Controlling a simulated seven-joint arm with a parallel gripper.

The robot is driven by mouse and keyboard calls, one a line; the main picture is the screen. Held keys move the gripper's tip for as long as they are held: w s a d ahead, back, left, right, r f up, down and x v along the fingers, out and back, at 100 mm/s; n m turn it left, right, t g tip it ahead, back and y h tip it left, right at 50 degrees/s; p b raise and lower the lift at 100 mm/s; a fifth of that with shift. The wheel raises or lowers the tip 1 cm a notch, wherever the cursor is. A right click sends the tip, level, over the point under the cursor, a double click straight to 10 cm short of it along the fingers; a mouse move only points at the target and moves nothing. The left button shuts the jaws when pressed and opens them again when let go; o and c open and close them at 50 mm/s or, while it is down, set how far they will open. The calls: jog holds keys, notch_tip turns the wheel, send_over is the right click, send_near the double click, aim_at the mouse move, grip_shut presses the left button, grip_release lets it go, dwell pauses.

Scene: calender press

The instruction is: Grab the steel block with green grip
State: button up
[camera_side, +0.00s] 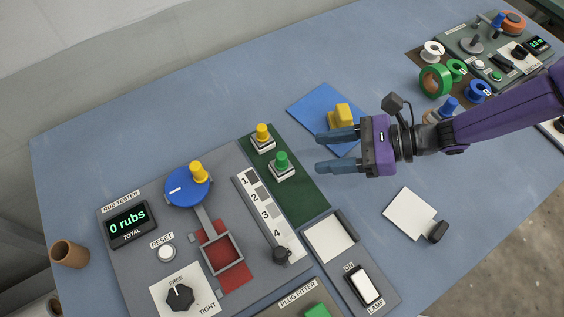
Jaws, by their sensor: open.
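The steel block with green grip (281,168) stands upright on the dark green mat (304,203), near the mat's middle. A similar block with a yellow grip (262,138) stands just behind it on the same mat. My gripper (322,152) is open and empty. Its two blue fingers point left toward the blocks, with the tips to the right of the green grip and apart from it. I cannot tell how high the fingers are above the table.
A yellow piece (341,115) sits on a blue mat (308,101), partly behind my upper finger. The grey rub tester panel (140,262) with a blue disc (187,188) lies left of the green mat. A white pad (409,213) lies right. Spools and another panel (455,46) stand at the back right.

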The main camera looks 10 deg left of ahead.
aim_at(273, 164)
jog(key=x, duration=1.1)
jog(key=shift+a, duration=0.3)
jog(key=shift+r, duration=0.1)
grip_shut()
